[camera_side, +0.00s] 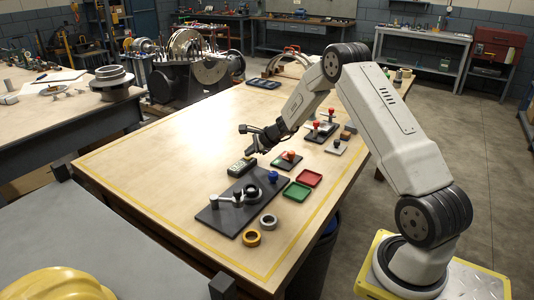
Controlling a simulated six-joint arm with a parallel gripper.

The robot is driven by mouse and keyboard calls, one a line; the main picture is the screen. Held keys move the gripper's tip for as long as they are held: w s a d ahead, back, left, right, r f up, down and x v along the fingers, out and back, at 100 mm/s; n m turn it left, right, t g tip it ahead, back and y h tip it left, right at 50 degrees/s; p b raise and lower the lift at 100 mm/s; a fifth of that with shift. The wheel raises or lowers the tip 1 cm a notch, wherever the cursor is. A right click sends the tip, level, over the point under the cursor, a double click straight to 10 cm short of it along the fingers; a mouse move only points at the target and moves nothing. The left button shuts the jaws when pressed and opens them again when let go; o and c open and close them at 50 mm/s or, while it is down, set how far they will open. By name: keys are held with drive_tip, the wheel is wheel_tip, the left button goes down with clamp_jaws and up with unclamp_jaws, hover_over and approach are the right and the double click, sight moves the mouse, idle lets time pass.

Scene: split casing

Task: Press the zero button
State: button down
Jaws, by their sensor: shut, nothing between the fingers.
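A small dark green device (242,166) with a paler face lies on the wooden table, behind the black plate. It may carry the zero button, but no single button can be made out at this size. My gripper (247,142) is shut and empty. It hangs above and slightly behind the device, and appears apart from it. The dark fingers are small in this view, so their exact height above the table cannot be told.
A black plate (214,218) with metal fittings and a blue knob (272,177) lies in front. Beside it are a green tray (296,192), a red tray (309,178), a brass ring (252,238) and red-knobbed fixtures (291,155). The table's left side is clear.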

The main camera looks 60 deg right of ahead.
sight(250, 158)
drive_tip(key=shift+r, duration=0.85)
drive_tip(key=shift+r, duration=2.5)
drive_tip(key=shift+a, duration=0.1)
